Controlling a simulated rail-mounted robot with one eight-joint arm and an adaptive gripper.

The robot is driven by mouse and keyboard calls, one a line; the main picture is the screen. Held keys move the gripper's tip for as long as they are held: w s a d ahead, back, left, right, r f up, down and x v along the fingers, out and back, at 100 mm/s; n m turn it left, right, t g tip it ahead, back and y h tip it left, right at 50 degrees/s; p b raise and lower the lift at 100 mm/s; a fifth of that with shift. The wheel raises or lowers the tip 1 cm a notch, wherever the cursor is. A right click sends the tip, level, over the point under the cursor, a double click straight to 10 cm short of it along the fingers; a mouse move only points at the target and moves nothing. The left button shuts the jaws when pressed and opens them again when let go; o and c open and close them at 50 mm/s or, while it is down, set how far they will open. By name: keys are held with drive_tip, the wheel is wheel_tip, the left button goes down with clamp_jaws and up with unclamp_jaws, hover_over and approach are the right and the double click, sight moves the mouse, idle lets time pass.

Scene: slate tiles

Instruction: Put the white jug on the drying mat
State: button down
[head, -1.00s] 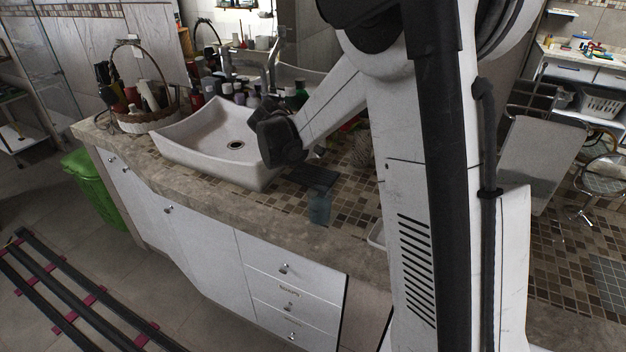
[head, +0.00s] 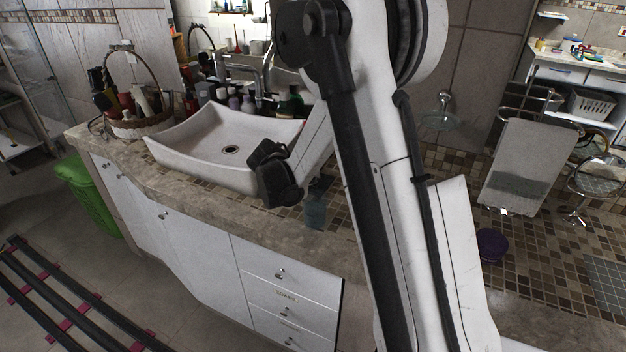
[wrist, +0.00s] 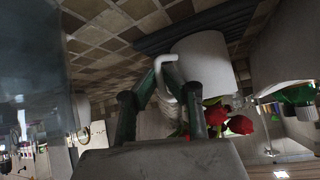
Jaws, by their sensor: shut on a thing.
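The white jug (wrist: 203,62) shows in the wrist view just beyond my fingers, its handle between them. My gripper (wrist: 173,84) is shut on the jug, at the handle side. The dark ribbed drying mat (wrist: 222,20) lies on the tiled counter behind the jug in the wrist view. I cannot tell whether the jug touches it. In the head view only a dark sliver of the mat (head: 323,183) shows beside my arm. My arm hides the jug and fingertips there.
A bluish bottle (head: 315,208) stands at the counter's front, close to the mat. The white sink (head: 205,165) is left of my arm, with bottles (head: 240,100) behind it. Red flowers (wrist: 238,124) show near the jug. A basket (head: 140,126) stands far left.

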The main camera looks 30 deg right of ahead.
drive_tip(key=shift+f, duration=0.15)
drive_tip(key=c, duration=1.8)
unclamp_jaws()
drive_tip(key=shift+c, duration=0.2)
drive_tip(key=shift+r, duration=0.2)
drive_tip(key=v, duration=1.2)
drive_tip(key=s+a+r+n+t+y, duration=0.1)
drive_tip(key=s+a+r+n+y, duration=0.1)
drive_tip(key=s+r+n, duration=0.35)
drive_tip(key=s+a+r+n+y, duration=0.1)
drive_tip(key=s+r+n+y, duration=0.15)
drive_tip(key=s, duration=0.65)
drive_tip(key=s+a+n+t+y, duration=0.1)
drive_tip(key=s+a+n+y, duration=0.1)
drive_tip(key=s, duration=0.5)
drive_tip(key=s+a+n+t+y, duration=0.1)
drive_tip(key=s+a+n+y, duration=0.1)
drive_tip(key=s+a+n, duration=0.2)
drive_tip(key=shift+s+f+n, duration=0.25)
drive_tip(key=shift+s+n, duration=0.05)
drive_tip(key=shift+s, duration=1.5)
